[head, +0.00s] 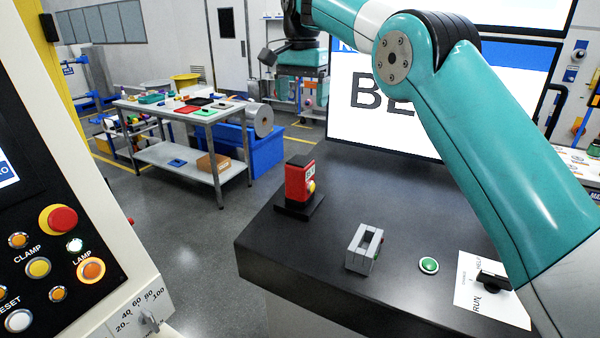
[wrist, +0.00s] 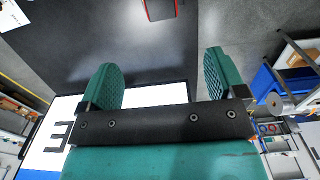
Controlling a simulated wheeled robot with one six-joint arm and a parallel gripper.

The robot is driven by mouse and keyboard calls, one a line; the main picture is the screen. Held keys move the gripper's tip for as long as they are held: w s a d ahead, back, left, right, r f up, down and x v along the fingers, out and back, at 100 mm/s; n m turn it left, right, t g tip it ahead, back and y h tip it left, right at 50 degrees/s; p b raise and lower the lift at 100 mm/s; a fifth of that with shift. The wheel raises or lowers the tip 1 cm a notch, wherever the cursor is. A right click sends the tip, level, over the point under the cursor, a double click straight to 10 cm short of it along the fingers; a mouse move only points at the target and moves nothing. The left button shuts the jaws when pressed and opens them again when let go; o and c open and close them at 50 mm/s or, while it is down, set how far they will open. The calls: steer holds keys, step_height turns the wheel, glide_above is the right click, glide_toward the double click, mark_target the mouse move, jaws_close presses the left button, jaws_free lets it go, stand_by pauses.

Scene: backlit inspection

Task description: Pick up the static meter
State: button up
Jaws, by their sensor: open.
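A red boxy device (head: 299,182) with a dark top, a pale label and a yellow part stands upright on a black base on the dark bench; it looks most like the static meter, though I cannot read its label. Its red-edged top (wrist: 160,9) shows at the top edge of the wrist view, partly cut off. My gripper (head: 302,92) is above and behind it in the head view, apart from it. In the wrist view my gripper (wrist: 160,74) has its two teal fingers wide apart, with nothing between them.
On the dark bench (head: 310,255) are a grey slotted block (head: 363,247), a green button (head: 429,265) and a white sheet with a black switch (head: 492,280). A large lit screen (head: 375,120) stands at the back. A control panel (head: 60,230) is at left.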

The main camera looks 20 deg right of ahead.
steer(key=p, duration=0.1)
glide_toward(300, 161)
steer(key=f, duration=0.5)
steer(key=shift+w+d+f, duration=0.2)
steer(key=shift+d, duration=0.05)
steer(key=f+p, duration=0.3)
steer(key=f, duration=0.1)
steer(key=shift+s+a, duration=0.2)
steer(key=shift+a, duration=0.05)
steer(key=shift+f, duration=0.65)
steer(key=c, duration=1.1)
steer(key=shift+c, duration=0.2)
steer(key=shift+r, duration=0.15)
